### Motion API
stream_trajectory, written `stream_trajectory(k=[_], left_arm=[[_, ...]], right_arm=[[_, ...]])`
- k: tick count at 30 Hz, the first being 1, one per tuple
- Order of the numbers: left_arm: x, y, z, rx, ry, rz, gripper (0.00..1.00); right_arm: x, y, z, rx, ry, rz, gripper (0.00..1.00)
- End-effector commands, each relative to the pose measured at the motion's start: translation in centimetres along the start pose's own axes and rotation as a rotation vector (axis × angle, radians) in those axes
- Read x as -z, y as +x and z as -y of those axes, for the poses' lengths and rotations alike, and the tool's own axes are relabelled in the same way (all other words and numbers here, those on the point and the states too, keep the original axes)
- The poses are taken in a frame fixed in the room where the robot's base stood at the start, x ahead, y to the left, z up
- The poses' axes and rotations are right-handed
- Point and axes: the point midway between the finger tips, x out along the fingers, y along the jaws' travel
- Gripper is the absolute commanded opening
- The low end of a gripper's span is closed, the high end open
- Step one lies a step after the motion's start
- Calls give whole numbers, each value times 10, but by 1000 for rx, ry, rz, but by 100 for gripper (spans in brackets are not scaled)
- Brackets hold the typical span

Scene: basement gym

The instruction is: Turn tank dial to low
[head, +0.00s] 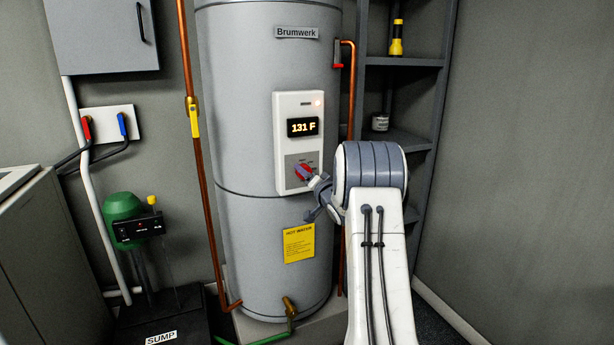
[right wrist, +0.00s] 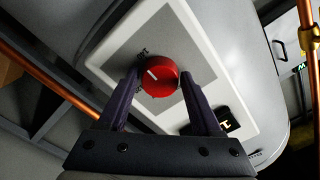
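The grey tank (head: 262,120) labelled Brumwerk stands in the middle of the head view. Its white control panel (head: 285,145) has a lit display (head: 302,127) reading 131 F. The red tank dial (head: 302,172) is on the grey plate below; in the right wrist view the dial (right wrist: 160,78) shows a white pointer mark, and the lettering around it is mostly hidden or too small to read. My right gripper (head: 312,198) is at the panel, its fingers apart on either side of the dial in the wrist view. I cannot tell whether they touch it. My left gripper is out of view.
Copper pipes (head: 200,170) run up beside the tank. A yellow notice (head: 299,243) is on its lower front. A green sump pump (head: 125,215) stands left.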

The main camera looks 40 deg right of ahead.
Motion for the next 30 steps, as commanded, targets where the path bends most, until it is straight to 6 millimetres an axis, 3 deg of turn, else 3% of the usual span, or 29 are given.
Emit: stream_trajectory(k=[1,4,5,17,30], left_arm=[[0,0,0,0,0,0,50],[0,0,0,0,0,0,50],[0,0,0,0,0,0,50],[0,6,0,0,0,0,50],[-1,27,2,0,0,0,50]], right_arm=[[0,0,0,0,0,0,42],[0,0,0,0,0,0,4],[0,0,0,0,0,0,2],[-1,0,-1,0,-89,0,2],[-1,-1,-3,0,-461,-1,2]])
